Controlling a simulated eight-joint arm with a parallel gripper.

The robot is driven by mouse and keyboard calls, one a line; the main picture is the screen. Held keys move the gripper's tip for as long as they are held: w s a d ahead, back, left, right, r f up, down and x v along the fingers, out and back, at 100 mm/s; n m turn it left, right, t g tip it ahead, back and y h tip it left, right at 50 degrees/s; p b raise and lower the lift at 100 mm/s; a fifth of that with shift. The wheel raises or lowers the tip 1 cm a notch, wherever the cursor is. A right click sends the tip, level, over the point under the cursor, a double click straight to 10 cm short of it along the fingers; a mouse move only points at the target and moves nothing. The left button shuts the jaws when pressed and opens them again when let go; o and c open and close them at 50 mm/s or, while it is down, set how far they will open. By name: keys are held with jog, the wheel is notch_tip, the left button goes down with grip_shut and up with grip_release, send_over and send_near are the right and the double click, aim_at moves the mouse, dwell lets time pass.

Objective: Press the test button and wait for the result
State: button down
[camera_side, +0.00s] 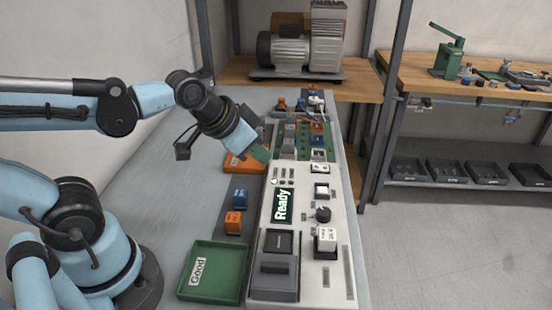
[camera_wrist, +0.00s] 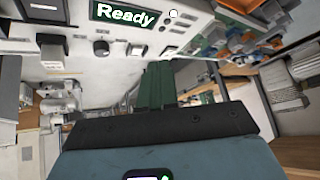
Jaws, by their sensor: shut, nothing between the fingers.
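The pale test panel (camera_side: 300,270) stands on the bench, with a lit display (camera_side: 282,205) reading "Ready"; the display also shows in the wrist view (camera_wrist: 124,14). A square white button (camera_side: 321,191) sits right of the display, above a round black knob (camera_side: 323,214). The button and knob (camera_wrist: 101,48) show in the wrist view too. I cannot read which control is labelled as the test button. My gripper (camera_side: 262,155) has green fingers, shut and empty, near the panel's far left corner. In the wrist view the fingers (camera_wrist: 156,85) point toward the panel; contact cannot be told.
A white block (camera_side: 326,240) and a dark fixture (camera_side: 278,241) stand on the panel. Left are a green "Good" tray (camera_side: 197,271), a blue block (camera_side: 240,195) and an orange block (camera_side: 234,223).

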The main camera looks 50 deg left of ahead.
aim_at(319, 192)
jog(key=w+d+m+t+h, duration=0.1)
jog(key=w+d+m, duration=0.5)
jog(key=w, duration=0.5)
jog(key=r+m, duration=0.1)
jog(key=m, duration=0.1)
jog(key=shift+w+d+m, duration=0.15)
jog(key=shift+d+m, duration=0.2)
jog(key=shift+m, duration=0.05)
jog(key=shift+f, duration=0.15)
jog(key=shift+f, duration=4.3)
jog(key=shift+f, duration=0.1)
jog(key=shift+f, duration=0.35)
